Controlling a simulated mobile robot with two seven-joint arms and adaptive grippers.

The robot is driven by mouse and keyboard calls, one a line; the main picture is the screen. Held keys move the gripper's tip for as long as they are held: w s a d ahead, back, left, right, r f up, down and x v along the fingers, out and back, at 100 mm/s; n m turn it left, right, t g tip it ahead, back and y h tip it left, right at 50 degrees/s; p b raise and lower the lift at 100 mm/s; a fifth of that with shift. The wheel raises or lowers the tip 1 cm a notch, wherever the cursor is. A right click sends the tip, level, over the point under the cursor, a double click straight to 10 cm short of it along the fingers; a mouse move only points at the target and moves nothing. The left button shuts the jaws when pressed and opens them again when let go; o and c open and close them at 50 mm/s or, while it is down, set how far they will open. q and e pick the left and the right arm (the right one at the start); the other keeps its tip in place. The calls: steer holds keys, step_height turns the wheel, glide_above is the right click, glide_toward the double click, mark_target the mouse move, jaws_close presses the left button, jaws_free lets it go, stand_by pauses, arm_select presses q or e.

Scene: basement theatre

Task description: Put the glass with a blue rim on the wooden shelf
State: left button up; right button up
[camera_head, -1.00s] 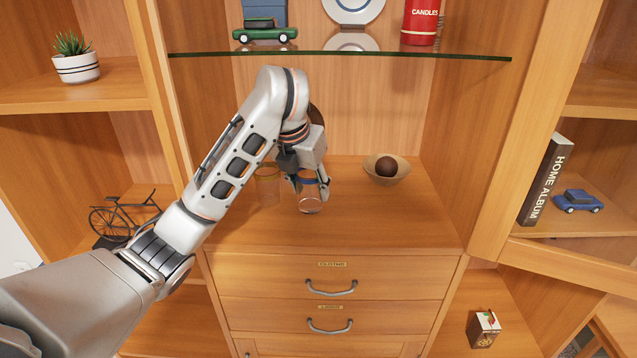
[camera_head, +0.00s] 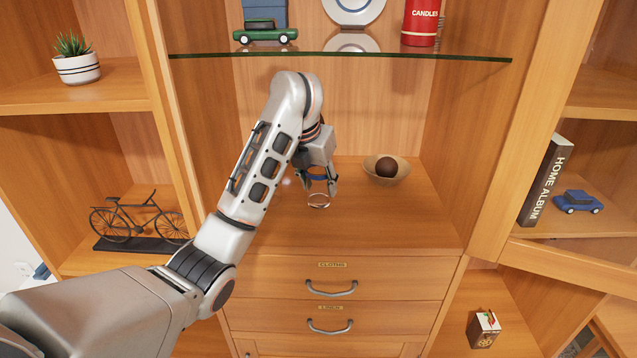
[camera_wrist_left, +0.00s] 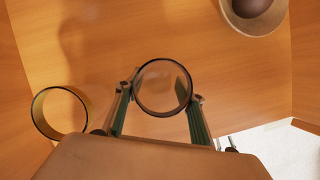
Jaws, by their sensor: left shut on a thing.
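My left gripper (camera_head: 318,186) is shut on the glass with a blue rim (camera_head: 318,203), over the wooden cabinet top. In the left wrist view this clear glass (camera_wrist_left: 163,87) is between the fingers (camera_wrist_left: 162,95), and its rim looks dark there. I cannot tell for sure whether its base is clear of the wood. Wooden shelves show on both sides: an upper left one (camera_head: 115,92), a lower left one with a bicycle model, and right ones (camera_head: 600,222). My right gripper is out of view.
A bowl with a brown ball (camera_head: 388,172) is to the right. A glass shelf (camera_head: 340,55) crosses above. The cabinet top's front is clear.

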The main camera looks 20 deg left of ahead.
arm_select(q)
steer(key=shift+f, duration=0.1)
steer(key=o, duration=1.2)
steer(key=shift+s+a+r, duration=0.1)
steer(key=shift+s+r, duration=0.1)
steer(key=shift+r, duration=0.45)
steer(key=shift+s+a+r, duration=0.1)
steer(key=shift+s+r, duration=0.05)
steer(key=shift+s, duration=0.15)
steer(key=s, duration=0.7)
steer(key=s+a, duration=0.1)
steer(key=s, duration=0.3)
steer(key=shift+s, duration=0.25)
